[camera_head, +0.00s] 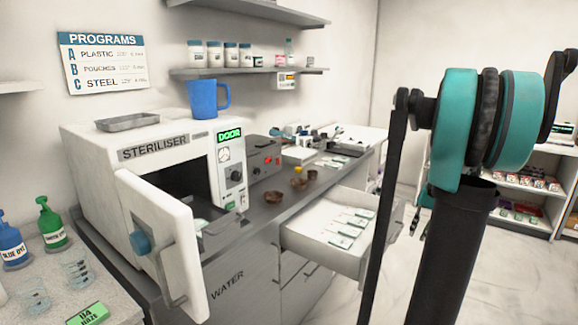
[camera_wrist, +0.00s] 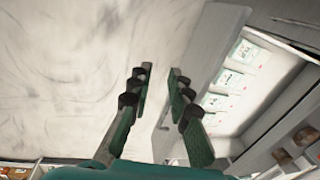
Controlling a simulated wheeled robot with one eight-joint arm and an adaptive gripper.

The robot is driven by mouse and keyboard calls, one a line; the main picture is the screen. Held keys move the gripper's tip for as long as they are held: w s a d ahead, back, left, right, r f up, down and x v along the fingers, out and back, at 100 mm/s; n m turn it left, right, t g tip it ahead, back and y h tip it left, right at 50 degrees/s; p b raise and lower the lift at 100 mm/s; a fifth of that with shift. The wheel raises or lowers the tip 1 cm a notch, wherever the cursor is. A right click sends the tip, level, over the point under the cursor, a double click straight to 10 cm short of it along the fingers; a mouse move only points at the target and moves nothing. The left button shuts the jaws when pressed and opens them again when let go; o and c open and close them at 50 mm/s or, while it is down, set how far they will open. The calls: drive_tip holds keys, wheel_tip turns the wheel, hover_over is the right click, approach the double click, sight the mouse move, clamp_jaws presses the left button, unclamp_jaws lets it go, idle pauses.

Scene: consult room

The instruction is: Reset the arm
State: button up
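My arm, with teal joint rings, stands upright at the right of the head view. In the wrist view my gripper (camera_wrist: 158,76) shows two dark and green fingers, parted, with nothing between them. Behind them is pale marbled floor. To their right is the open drawer (camera_wrist: 218,45) with several flat packets (camera_wrist: 232,78) inside. In the head view the same drawer (camera_head: 318,258) is pulled out below the counter, left of my arm. My gripper is mostly hidden behind my arm there.
A white steriliser (camera_head: 95,150) has its door (camera_head: 160,240) swung open toward the front left. A blue mug (camera_head: 207,97) and a metal tray (camera_head: 127,122) sit on top. Dye bottles (camera_head: 12,245) stand at the left. Shelves (camera_head: 520,195) stand at the far right.

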drive_tip(key=s+a+f+n+t, duration=0.1)
drive_tip(key=s+a+f+n, duration=0.1)
drive_tip(key=s+a+f, duration=0.2)
drive_tip(key=s+a+f+n+t+h, duration=0.1)
drive_tip(key=s+a+f, duration=0.3)
drive_tip(key=s+a, duration=0.4)
drive_tip(key=s+a+f+n, duration=0.3)
drive_tip(key=s+a, duration=0.3)
drive_tip(key=a, duration=0.4)
drive_tip(key=shift+a+f+t, duration=0.4)
